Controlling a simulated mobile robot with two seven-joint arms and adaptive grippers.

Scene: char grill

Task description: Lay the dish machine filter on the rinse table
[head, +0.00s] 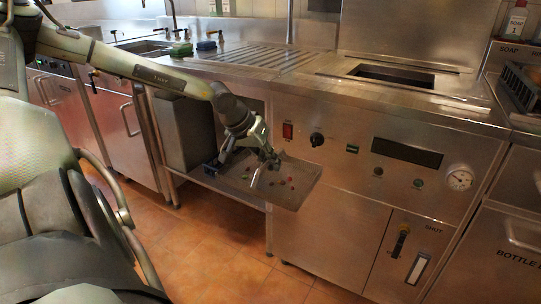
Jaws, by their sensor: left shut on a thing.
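The dish machine filter (304,173) is a shallow metal tray with small red and green scraps on it. My left gripper (262,163) reaches down from the left and is shut on the filter, holding it in front of the steel unit, below counter height. The fingers hide part of the filter. A steel counter with a grooved drainboard (265,58) runs behind, above the filter; I take this as the rinse table, though no label shows. My right gripper is not in view.
An open bay with a grey bin (186,130) is left of the filter. The machine's control panel (405,153) is to the right. A rectangular opening (392,75) is in the counter. The grooved drainboard looks clear.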

